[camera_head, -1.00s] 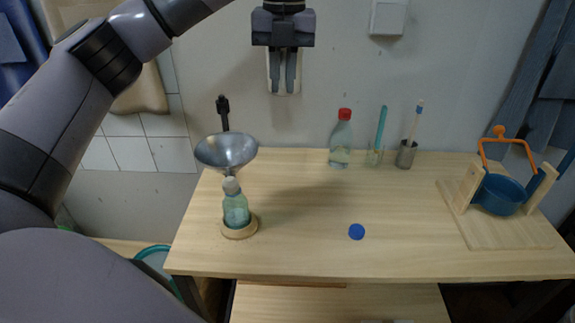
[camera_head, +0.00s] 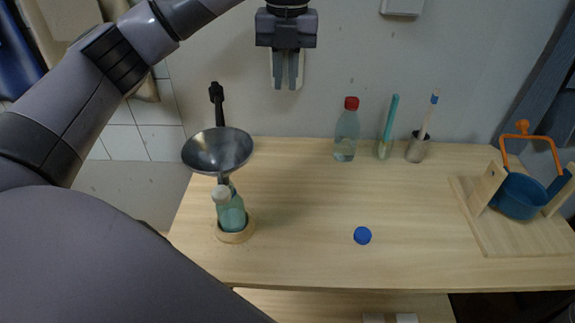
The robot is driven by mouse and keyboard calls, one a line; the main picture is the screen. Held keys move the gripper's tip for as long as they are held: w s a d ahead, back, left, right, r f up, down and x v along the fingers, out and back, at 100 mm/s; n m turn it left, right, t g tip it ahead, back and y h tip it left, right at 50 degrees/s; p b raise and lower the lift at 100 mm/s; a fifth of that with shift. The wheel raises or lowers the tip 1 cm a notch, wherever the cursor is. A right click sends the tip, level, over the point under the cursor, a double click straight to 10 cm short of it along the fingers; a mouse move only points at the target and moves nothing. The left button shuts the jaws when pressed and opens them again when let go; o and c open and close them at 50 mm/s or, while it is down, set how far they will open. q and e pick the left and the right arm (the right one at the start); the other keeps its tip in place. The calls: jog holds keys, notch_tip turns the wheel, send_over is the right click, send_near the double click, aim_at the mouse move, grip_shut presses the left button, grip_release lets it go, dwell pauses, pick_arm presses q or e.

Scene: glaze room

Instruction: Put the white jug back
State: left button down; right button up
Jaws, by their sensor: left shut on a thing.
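My left gripper (camera_head: 287,84) hangs at the top middle with its fingers pointing down, in front of the wall and above the far edge of the table. It is shut on a pale thing, the white jug (camera_head: 273,68), which shows only as narrow strips beside and behind the fingers. Most of the jug's shape is hidden by the gripper. My right gripper is not in view.
The wooden table (camera_head: 300,210) is mostly clear mid-table, except a blue cap (camera_head: 362,235). A funnel (camera_head: 217,150) and bottle (camera_head: 230,212) stand left. A red-capped bottle (camera_head: 346,135) and two holders stand at the back. A blue pot (camera_head: 518,197) hangs in a wooden stand right.

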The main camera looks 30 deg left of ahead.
pick_arm(q)
notch_tip(320, 180, down, 22)
jog(key=shift+f, duration=0.1)
dwell(0.6)
jog(key=shift+f, duration=0.1)
jog(key=c, duration=1.1)
grip_release()
notch_tip(320, 180, up, 12)
jog(key=shift+b, duration=0.3)
jog(key=shift+d, duration=0.15)
